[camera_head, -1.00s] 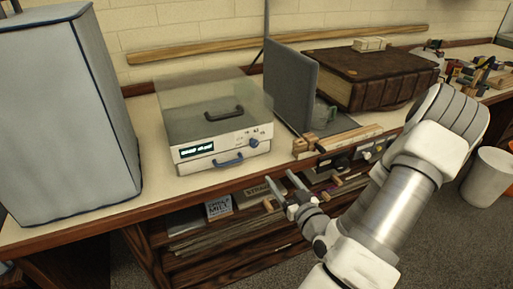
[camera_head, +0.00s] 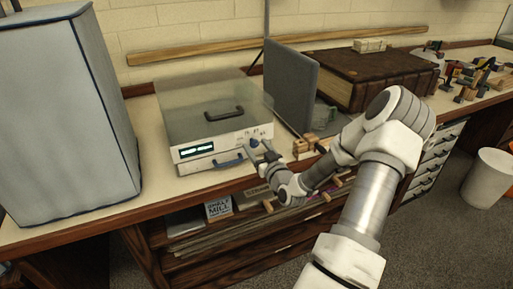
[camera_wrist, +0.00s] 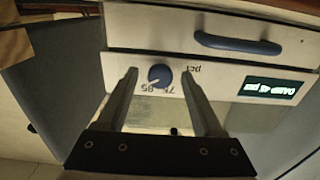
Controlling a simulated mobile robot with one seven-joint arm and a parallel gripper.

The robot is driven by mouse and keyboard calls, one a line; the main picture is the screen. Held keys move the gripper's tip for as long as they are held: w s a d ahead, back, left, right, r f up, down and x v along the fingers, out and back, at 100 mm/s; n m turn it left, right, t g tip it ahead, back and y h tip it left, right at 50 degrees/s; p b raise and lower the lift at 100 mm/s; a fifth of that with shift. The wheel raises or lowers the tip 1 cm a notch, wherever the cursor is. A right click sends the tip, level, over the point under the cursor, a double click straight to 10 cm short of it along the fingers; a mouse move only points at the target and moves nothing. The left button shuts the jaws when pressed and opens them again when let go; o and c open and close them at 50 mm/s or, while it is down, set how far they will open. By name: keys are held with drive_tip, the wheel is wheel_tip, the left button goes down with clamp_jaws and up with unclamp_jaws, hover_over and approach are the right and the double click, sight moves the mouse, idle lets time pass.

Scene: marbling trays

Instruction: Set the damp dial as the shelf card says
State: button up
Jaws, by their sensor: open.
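The damp dial (camera_head: 254,142) is a round blue knob on the white front of a clear-lidded box (camera_head: 205,163). In the wrist view, which is upside down, the dial (camera_wrist: 160,76) shows between my fingertips, with small printed numbers and "pct" beside it. My gripper (camera_head: 259,149) is open, its fingers just in front of the dial; I cannot tell whether they touch it. A lit display (camera_head: 197,150) on the box seems to begin with "DAMP"; its value is hard to read. A small lettered card (camera_head: 218,208) stands on the shelf below; its text is too small to read surely.
A blue drawer handle (camera_head: 229,161) sits below the dial. A grey upright panel (camera_head: 291,85) and small wooden blocks (camera_head: 305,144) stand to the right. A large brown book (camera_head: 365,75) lies behind my arm. A tall covered box (camera_head: 65,110) fills the left.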

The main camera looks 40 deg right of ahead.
drive_tip(key=shift+w, duration=0.25)
clamp_jaws()
